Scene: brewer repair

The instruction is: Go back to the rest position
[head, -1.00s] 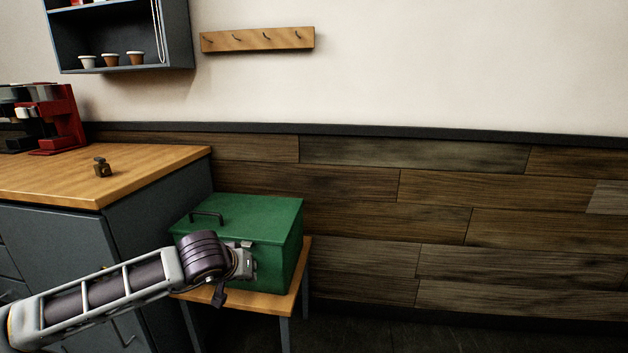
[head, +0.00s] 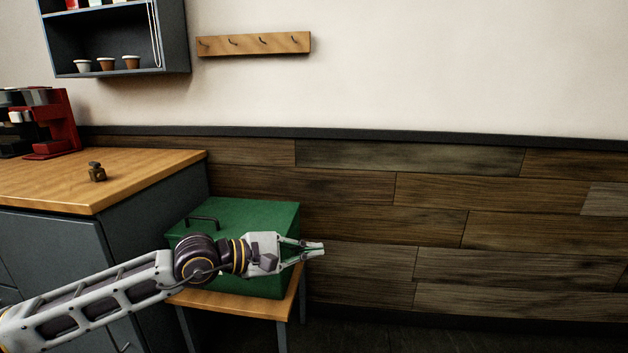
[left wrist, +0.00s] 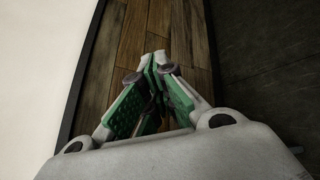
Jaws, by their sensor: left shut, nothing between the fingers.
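My left gripper (head: 316,248) is in front of the green box in the head view, pointing right toward the wood-panelled wall. Its fingers are closed together and hold nothing. In the left wrist view the two fingers with green pads (left wrist: 155,62) meet at their tips, with the wall panels and dark floor beyond. My left arm comes in from the lower left and hides part of the box's front. My right gripper is not in view.
The green box (head: 252,215) with a dark handle sits on a small wooden table (head: 232,307). A counter (head: 150,172) at left holds a red and black coffee machine (head: 62,125) and a small brown object (head: 97,172). A shelf (head: 172,45) and hook rail (head: 255,44) are on the wall. The right side is free.

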